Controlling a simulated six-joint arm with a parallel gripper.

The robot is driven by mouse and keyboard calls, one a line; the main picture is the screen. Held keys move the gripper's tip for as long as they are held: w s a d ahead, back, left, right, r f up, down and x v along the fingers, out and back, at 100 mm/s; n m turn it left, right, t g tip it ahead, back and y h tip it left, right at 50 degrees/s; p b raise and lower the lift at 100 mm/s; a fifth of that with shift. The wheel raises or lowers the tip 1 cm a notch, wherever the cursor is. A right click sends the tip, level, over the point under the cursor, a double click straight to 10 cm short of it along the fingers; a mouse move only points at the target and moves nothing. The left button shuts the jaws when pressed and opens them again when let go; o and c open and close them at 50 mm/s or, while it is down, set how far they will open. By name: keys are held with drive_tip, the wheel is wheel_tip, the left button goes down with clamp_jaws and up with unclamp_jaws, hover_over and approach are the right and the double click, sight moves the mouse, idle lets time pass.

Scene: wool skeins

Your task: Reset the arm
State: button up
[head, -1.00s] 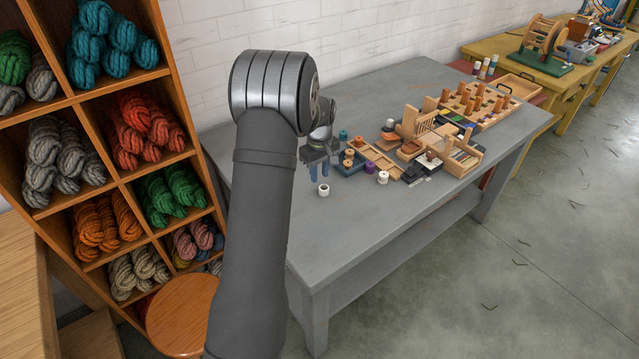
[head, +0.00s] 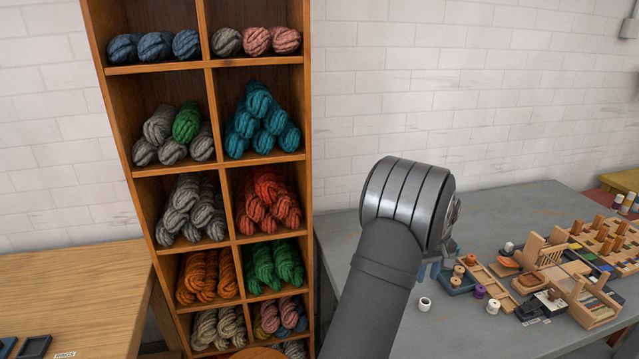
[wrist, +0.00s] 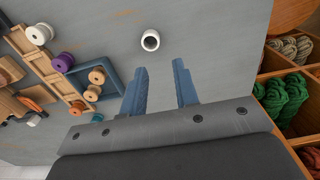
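My gripper (wrist: 160,88) shows in the wrist view with two blue fingers held apart and nothing between them. It is above the grey table (wrist: 190,20). A small white spool or cup (wrist: 150,40) lies beyond the fingertips, apart from them. In the head view my arm's dark elbow covers most of the gripper, and only a bit of blue finger shows beside the arm. The white spool also shows there on the grey table (head: 400,335), just right of my arm.
A wooden shelf (head: 207,160) of wool skeins stands left of my arm. A wooden table (head: 80,290) is at the far left. Spools, a blue tray (wrist: 122,75) and wooden weaving tools (head: 540,262) crowd the grey table's right part. A brick wall is behind.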

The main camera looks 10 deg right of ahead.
wheel_tip(320, 180, down, 10)
drive_tip(key=shift+f, duration=0.1)
drive_tip(key=shift+w, duration=0.1)
drive_tip(key=shift+r, duration=1.6)
